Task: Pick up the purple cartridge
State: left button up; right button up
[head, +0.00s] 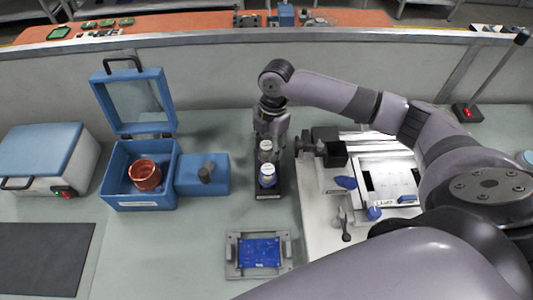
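A narrow black rack (268,191) stands on the bench near the middle of the head view. It holds a white cartridge with a blue-violet band (267,178) at its near end and a cartridge with a brownish cap (265,147) behind it. No clearly purple cartridge can be told apart from these. My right gripper (268,137) points down at the far end of the rack, behind the brownish-capped cartridge. Its fingertips are small and partly hidden, so I cannot tell whether it is open, shut or holding something. My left gripper is not in view.
An open blue box (148,199) with a red round part (145,176) and a blue block (201,174) stand left of the rack. A blue circuit board (259,252) lies in a fixture in front. A white fixture plate (316,214) is at right.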

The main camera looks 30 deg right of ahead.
grip_shut()
dwell(0.3)
jog(key=shift+r, duration=0.1)
